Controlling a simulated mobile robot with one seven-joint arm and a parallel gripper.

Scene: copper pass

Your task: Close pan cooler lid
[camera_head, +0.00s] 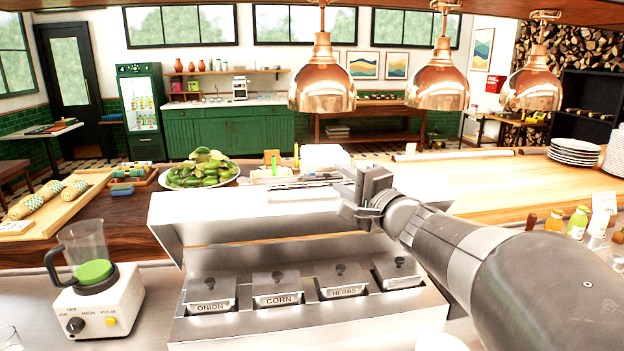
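The pan cooler (290,328) is a steel unit in the lower middle. Its front row holds several lidded pans with black knobs, labelled ONION (210,300), CORN (277,293) and HERBS (343,287); the label on the rightmost pan is hidden or unreadable. The cooler lid (235,217) is a broad steel panel standing raised behind the pans, so the pans are uncovered. My gripper (358,205) is at the lid's upper right part and overlaps it in the picture. I cannot tell whether it touches the lid or whether its fingers are apart.
A blender (95,285) stands left of the cooler. Bottles (577,223) and stacked plates (575,150) stand at right. Copper lamps (322,85) hang above.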

